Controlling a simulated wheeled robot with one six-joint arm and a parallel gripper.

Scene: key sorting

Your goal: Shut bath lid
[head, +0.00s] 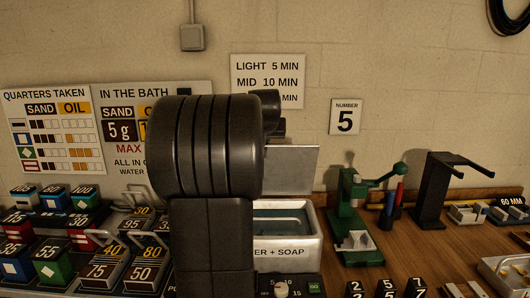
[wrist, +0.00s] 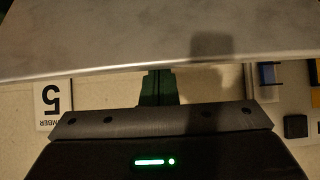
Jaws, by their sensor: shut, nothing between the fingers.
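The bath (head: 315,251) is a white tub with grey-blue liquid inside and a label whose visible part reads "ER + SOAP". Its lid (head: 296,170) is a flat grey metal plate standing raised at the back, so the bath is open. My arm hides the left part of both in the head view. In the wrist view, a broad metal plate that looks like the lid (wrist: 100,40) fills the top. My gripper (wrist: 157,74) is shut and empty, its fingers reaching up to the plate's edge. The tips are hidden there, and I cannot tell whether they touch it.
A control panel with a knob and green button (head: 290,287) sits in front of the bath. A green hand press (head: 355,220) and a black stand (head: 435,190) are to the right. Blocks and labelled trays (head: 100,270) crowd the left. Some brown bench top is bare at right.

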